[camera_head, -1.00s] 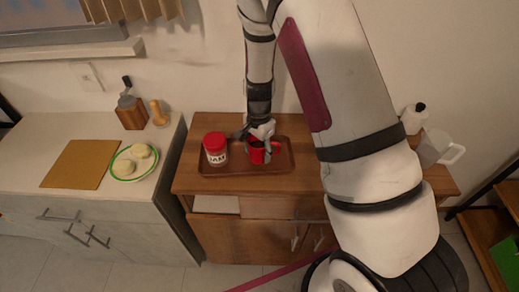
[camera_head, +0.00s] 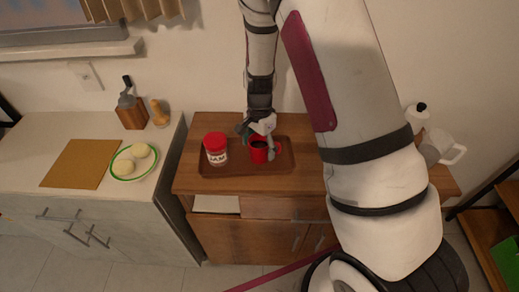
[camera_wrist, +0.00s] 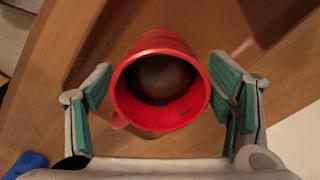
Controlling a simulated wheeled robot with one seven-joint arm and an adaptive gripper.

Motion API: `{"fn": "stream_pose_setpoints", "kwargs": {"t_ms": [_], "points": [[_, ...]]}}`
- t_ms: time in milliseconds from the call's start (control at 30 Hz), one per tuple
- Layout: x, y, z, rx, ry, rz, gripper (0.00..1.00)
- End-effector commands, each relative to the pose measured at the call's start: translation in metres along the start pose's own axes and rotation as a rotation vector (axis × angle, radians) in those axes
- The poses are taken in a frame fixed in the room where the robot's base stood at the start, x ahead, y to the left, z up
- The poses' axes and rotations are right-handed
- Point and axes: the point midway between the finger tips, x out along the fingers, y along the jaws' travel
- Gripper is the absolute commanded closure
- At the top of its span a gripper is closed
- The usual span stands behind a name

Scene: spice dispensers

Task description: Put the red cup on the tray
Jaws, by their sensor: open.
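The red cup (camera_head: 261,152) stands upright on the brown tray (camera_head: 232,172), right of a jar. In the wrist view the cup (camera_wrist: 160,112) is seen from above, its mouth toward the camera, between the spread fingers. My gripper (camera_head: 258,138) is just above and around the top of the cup in the head view. It also shows in the wrist view (camera_wrist: 160,88), with green pads apart from the cup on both sides. The gripper is open and holds nothing.
A red-lidded jar (camera_head: 215,149) stands on the tray's left side. A white pitcher (camera_head: 441,148) and a white bottle (camera_head: 415,117) stand at the right.

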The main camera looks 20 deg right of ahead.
Motion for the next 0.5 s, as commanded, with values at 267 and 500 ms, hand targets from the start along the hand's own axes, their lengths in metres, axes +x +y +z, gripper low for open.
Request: {"fn": "stream_pose_setpoints", "kwargs": {"t_ms": [267,500], "points": [[-0.059,-0.002,0.000,-0.002,0.001,-0.005,0.26],[-0.092,-0.001,0.000,-0.001,0.000,-0.003,0.26]]}}
